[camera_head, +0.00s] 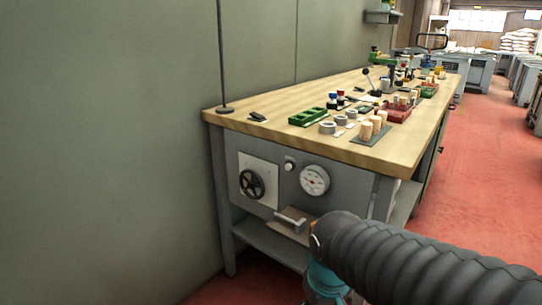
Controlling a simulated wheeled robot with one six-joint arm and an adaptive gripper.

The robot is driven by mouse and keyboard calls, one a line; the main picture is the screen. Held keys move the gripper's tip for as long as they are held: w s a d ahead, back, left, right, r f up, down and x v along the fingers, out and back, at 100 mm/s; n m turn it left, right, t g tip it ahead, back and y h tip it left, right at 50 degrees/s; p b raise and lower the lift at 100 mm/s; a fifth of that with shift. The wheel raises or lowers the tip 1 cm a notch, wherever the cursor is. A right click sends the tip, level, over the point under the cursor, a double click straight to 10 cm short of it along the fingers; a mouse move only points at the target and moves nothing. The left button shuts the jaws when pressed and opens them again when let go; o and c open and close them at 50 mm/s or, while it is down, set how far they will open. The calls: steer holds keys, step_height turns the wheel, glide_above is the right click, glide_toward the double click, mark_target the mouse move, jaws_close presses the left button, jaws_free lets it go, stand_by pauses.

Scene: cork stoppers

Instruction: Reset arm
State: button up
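My arm, in a black ribbed sleeve with a teal part below it, fills the lower right of the head view. My gripper cannot be made out in this view. Several tan cork stoppers (366,131) stand upright on a dark mat (362,142) near the front right corner of the wooden workbench (280,127). More small light pieces, apparently corks, stand in a red tray (399,117) behind them. My arm is in front of and below the bench top, apart from the corks.
The bench top also holds a green tray (307,117), grey rings (327,128) and small bottles. The bench's front has a black handwheel (251,184), a dial gauge (314,179) and a jutting handle (290,221). A grey wall (110,130) closes the left. Red floor (485,190) is clear at right.

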steer(key=s+d+r+m+t, duration=0.3)
steer(key=s+d+r, duration=0.2)
steer(key=d, duration=0.1)
steer(key=shift+s+d+r, duration=0.15)
steer(key=shift+d+r, duration=0.05)
steer(key=shift+r, duration=0.2)
